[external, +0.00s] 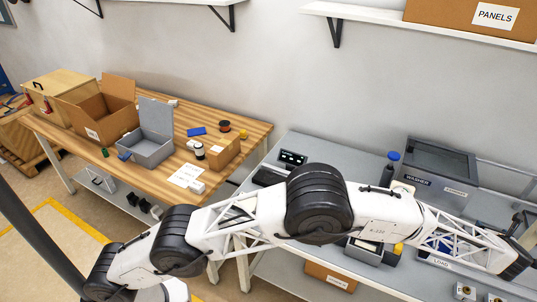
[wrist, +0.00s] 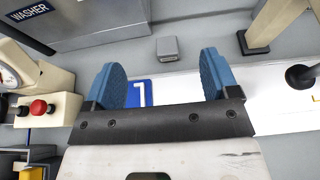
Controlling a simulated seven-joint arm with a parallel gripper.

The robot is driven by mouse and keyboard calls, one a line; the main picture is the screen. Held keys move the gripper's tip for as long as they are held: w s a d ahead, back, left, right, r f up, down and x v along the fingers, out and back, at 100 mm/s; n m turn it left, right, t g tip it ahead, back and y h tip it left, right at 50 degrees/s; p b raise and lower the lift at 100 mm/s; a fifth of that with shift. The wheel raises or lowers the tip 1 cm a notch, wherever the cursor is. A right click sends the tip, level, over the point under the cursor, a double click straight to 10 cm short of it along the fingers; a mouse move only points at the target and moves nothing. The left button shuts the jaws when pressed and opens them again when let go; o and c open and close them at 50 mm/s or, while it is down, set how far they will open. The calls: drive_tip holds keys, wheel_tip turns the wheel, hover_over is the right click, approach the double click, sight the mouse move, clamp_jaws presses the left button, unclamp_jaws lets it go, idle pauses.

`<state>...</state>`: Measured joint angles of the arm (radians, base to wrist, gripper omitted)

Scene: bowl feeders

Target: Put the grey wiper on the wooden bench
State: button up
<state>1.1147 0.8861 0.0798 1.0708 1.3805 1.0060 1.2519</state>
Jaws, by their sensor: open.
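A small grey block (wrist: 167,48), which looks like the grey wiper, lies on the grey surface in the wrist view. It is just beyond my fingertips, roughly centred between them. My gripper (wrist: 163,68) is open, with its two blue finger pads wide apart and nothing held between them. I cannot make out the wiper or my gripper's fingers in the external view.
On the bench are a cardboard box (external: 106,104), a grey open bin (external: 146,150) and small items. The grey table (external: 310,142) carries a washer box (external: 437,170). Near my gripper are a red button box (wrist: 40,110), a beige post (wrist: 272,25) and a black knob (wrist: 299,76).

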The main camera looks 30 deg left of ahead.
drive_tip(key=w+a+f+n+g, duration=0.1)
drive_tip(key=a+n+g, duration=0.1)
drive_tip(key=w+a+f+n+g, duration=0.1)
drive_tip(key=w+f+n+g, duration=0.1)
drive_tip(key=n+g, duration=0.1)
drive_tip(key=w+a+f+n+g, duration=0.1)
drive_tip(key=a+n+g, duration=0.1)
drive_tip(key=g, duration=0.1)
drive_tip(key=shift+w+a+f+n+h, duration=0.3)
drive_tip(key=shift+w+a+f, duration=0.05)
drive_tip(key=w+r+n+g+h, duration=0.6)
drive_tip(key=w+n+h, duration=0.2)
drive_tip(key=n, duration=0.2)
wheel_tip(320, 180, down, 11)
drive_tip(key=shift+s, duration=0.1)
drive_tip(key=shift+d+f, duration=0.1)
drive_tip(key=shift+d, duration=0.05)
idle(0.4)
drive_tip(key=shift+x, duration=1.2)
drive_tip(key=shift+d, duration=0.1)
